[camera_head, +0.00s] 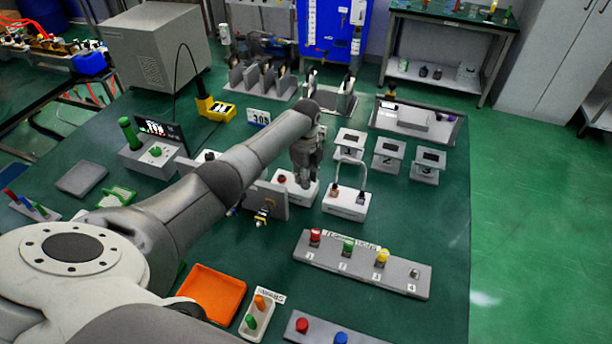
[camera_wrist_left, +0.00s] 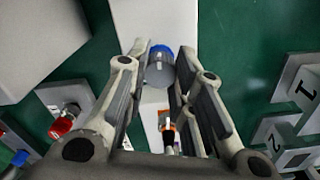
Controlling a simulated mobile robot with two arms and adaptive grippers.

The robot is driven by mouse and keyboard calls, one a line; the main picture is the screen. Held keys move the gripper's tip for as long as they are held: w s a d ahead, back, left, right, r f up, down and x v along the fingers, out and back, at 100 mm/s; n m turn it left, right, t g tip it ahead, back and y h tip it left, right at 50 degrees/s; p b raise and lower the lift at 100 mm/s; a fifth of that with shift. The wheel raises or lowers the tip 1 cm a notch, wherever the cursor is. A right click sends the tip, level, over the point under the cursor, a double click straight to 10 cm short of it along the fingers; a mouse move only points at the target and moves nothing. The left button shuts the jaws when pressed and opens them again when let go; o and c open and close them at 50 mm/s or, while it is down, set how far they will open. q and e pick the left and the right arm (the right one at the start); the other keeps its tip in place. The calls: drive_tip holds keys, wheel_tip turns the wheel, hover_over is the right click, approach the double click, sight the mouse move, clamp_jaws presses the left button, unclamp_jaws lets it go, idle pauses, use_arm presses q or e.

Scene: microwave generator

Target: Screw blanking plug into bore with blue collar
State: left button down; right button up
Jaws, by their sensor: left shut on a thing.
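My left gripper (camera_head: 307,182) reaches down over the right part of a small white block with a red part on its left. In the left wrist view, its fingers (camera_wrist_left: 161,68) are closed around a short grey cylinder, which looks like the blanking plug (camera_wrist_left: 159,75). A blue ring, which looks like the blue collar (camera_wrist_left: 160,49), shows right at the plug's far edge. I cannot tell whether the plug is inside the bore or just above it; the bore is hidden. My right gripper is not in view.
A white block with a handle (camera_head: 345,204) stands close to the right of the gripper. Numbered stands (camera_head: 388,158) are farther right. A grey rack with coloured caps (camera_head: 362,264) and an orange tray (camera_head: 213,293) lie nearer.

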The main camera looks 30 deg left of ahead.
use_arm(q)
drive_tip(key=c, duration=1.2)
unclamp_jaws()
drive_tip(key=shift+a, duration=0.1)
wheel_tip(320, 180, up, 12)
drive_tip(key=shift+s+f, duration=0.1)
